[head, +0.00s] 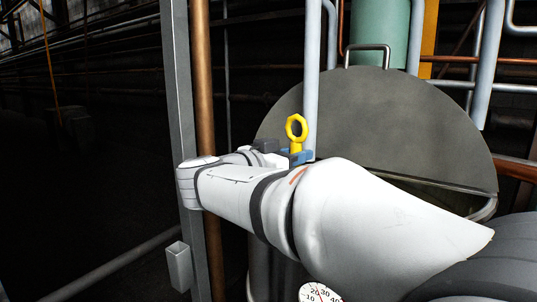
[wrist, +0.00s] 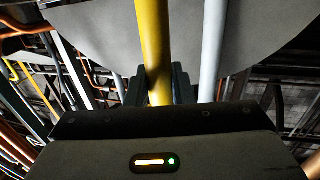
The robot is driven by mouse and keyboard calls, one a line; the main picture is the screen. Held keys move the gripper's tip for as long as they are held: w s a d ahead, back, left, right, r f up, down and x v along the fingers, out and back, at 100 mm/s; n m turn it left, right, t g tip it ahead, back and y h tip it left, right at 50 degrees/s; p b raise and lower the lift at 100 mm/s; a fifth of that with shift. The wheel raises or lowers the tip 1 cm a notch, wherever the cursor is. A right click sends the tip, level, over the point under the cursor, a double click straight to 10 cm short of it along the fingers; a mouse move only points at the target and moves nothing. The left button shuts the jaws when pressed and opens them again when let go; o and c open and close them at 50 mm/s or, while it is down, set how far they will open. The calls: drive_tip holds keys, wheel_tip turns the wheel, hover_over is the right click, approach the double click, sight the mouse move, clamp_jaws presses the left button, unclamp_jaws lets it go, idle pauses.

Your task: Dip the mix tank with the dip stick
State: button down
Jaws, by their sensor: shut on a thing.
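The yellow dip stick (head: 297,130) stands roughly upright in the head view with its ring handle on top. My gripper (head: 298,157) is shut on it just below the ring. My arm hides the stick's lower part in the head view. In the wrist view, the yellow stick (wrist: 152,45) runs from between my dark fingers (wrist: 158,88) to the top edge. The mix tank's round grey lid (head: 400,120) stands raised behind my arm, with a bar handle on top. Part of the tank's rim (head: 487,210) shows below it; my arm covers most of the opening.
A grey post (head: 179,110) with a small open square tube (head: 179,264) stands left, beside a copper pipe (head: 204,90). A pale pipe (head: 312,70) rises close behind the stick. A dial gauge (head: 320,293) shows at the bottom. The far left is dark floor.

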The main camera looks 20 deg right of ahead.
drive_tip(key=shift+f, duration=0.55)
idle(0.7)
wheel_tip(320, 180, up, 4)
drive_tip(key=p, duration=0.3)
drive_tip(key=shift+f, duration=0.2)
wheel_tip(320, 180, up, 3)
drive_tip(key=shift+f+p, duration=0.2)
drive_tip(key=shift+p, duration=0.3)
wheel_tip(320, 180, up, 19)
drive_tip(key=shift+f, duration=0.1)
idle(0.5)
